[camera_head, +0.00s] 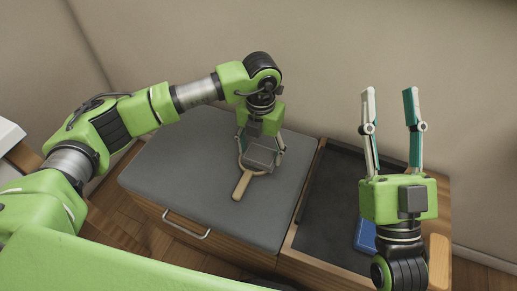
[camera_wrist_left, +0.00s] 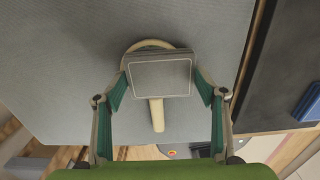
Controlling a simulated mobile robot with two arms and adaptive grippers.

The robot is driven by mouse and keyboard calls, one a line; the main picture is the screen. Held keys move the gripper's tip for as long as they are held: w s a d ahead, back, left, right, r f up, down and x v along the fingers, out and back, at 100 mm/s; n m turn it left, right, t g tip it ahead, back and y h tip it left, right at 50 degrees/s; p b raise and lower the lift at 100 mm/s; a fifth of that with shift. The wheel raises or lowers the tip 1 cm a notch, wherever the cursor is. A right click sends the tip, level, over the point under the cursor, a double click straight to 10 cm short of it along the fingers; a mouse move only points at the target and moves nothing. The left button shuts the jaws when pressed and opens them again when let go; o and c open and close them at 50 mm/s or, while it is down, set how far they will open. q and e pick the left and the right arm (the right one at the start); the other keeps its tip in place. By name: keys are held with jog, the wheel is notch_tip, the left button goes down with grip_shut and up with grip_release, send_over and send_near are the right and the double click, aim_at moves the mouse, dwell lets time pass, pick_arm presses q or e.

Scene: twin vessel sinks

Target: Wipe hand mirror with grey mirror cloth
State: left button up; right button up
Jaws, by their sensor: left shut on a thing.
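The hand mirror (camera_head: 241,187), with a pale wooden frame and handle, lies on the grey top of the cabinet (camera_head: 190,160). Its handle points toward the front. The grey mirror cloth (camera_head: 261,157) is a flat square over the mirror's face. In the left wrist view the cloth (camera_wrist_left: 160,75) hides most of the glass, and the rim and handle (camera_wrist_left: 157,115) show around it. My left gripper (camera_head: 260,150) is shut on the cloth, one finger at each side. Whether the cloth touches the glass I cannot tell. My right gripper (camera_head: 389,92) is open and empty, fingers pointing up.
A dark recessed tray with a wooden rim (camera_head: 310,195) adjoins the grey top on the right. A blue item (camera_head: 365,234) lies in it, partly behind my right arm. A wall stands behind. A metal handle (camera_head: 187,224) sticks out at the front. The grey top's left side is clear.

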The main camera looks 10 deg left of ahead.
pick_arm(q)
jog(key=shift+f, duration=0.1)
jog(key=shift+w+a, duration=0.1)
jog(key=shift+a, duration=0.7)
jog(key=shift+w+a, duration=0.1)
jog(key=shift+a, duration=0.3)
pick_arm(e)
jog(key=shift+w+f+g, duration=0.25)
jog(key=shift+f+g, duration=0.05)
jog(key=shift+f, duration=0.2)
pick_arm(q)
jog(key=shift+d, duration=0.15)
jog(key=shift+s+d, duration=0.25)
jog(key=shift+d, duration=0.85)
jog(key=shift+a, duration=0.1)
pick_arm(e)
jog(key=shift+r, duration=0.1)
pick_arm(q)
jog(key=shift+w+a, duration=0.1)
jog(key=shift+a, duration=0.3)
jog(key=shift+w+a, duration=0.15)
jog(key=shift+a, duration=0.6)
pick_arm(e)
jog(key=shift+w+f, duration=0.25)
jog(key=shift+f, duration=0.1)
